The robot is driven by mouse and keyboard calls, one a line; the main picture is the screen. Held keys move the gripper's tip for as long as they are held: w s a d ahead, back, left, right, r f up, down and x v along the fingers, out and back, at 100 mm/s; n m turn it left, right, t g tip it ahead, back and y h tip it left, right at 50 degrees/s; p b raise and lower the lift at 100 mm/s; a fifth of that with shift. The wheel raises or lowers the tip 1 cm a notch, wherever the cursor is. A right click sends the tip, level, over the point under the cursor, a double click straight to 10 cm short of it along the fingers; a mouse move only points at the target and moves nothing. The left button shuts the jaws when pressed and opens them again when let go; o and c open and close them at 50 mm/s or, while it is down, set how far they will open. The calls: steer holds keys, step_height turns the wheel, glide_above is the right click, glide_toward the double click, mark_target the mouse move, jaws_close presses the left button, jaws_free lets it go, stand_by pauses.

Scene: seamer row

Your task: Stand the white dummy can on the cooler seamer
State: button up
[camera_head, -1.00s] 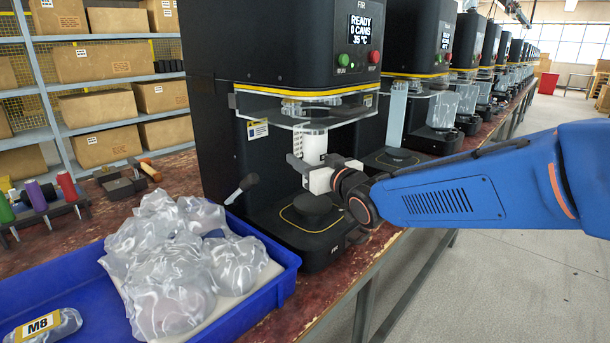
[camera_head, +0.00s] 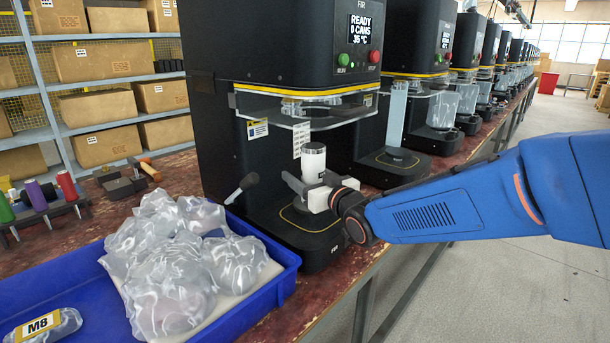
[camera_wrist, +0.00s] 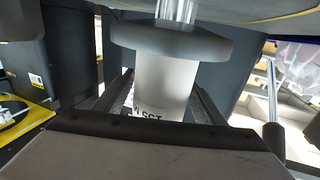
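My gripper (camera_head: 312,190) holds the can from the right, with a finger on either side. In the wrist view, which appears upside down, the fingers (camera_wrist: 165,100) flank the can (camera_wrist: 165,80), which has part-hidden dark lettering. The seamer's dark round plate (camera_wrist: 170,40) on a metal shaft meets the can's base in that view; I cannot tell whether they touch. The front seamer (camera_head: 235,130) stands on the bench; its plate is mostly hidden in the head view.
A clear guard (camera_head: 290,108) hangs just above the can. A lever (camera_head: 243,187) sticks out left of the seamer. A blue tray (camera_head: 285,262) with plastic bags stands at front left. A second seamer (camera_head: 410,100) is close behind on the right. The aisle at right is clear.

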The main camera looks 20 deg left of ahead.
steer(key=shift+r, duration=0.15)
steer(key=shift+s+d, duration=0.15)
steer(key=shift+d, duration=0.05)
steer(key=v, duration=1.1)
steer(key=shift+s+d, duration=0.2)
steer(key=shift+d, duration=0.05)
steer(key=d+f+m+h, duration=0.3)
steer(key=d+h, duration=0.2)
steer(key=d, duration=0.9)
steer(key=d+f+m+h, duration=0.3)
steer(key=d+h, duration=0.2)
steer(key=d, duration=1)
steer(key=s+d+f+m+g+h, duration=0.2)
steer(key=s+d+f+g, duration=0.1)
steer(key=s+d, duration=0.5)
steer(key=s+d+f+m+g+h, duration=0.2)
steer(key=s+d+f, duration=0.3)
steer(key=s, duration=1)
steer(key=d+g, duration=0.1)
steer(key=d, duration=0.2)
steer(key=shift+s+d+g, duration=0.2)
steer(key=shift+s+g, duration=0.1)
steer(key=shift+s, duration=0.05)
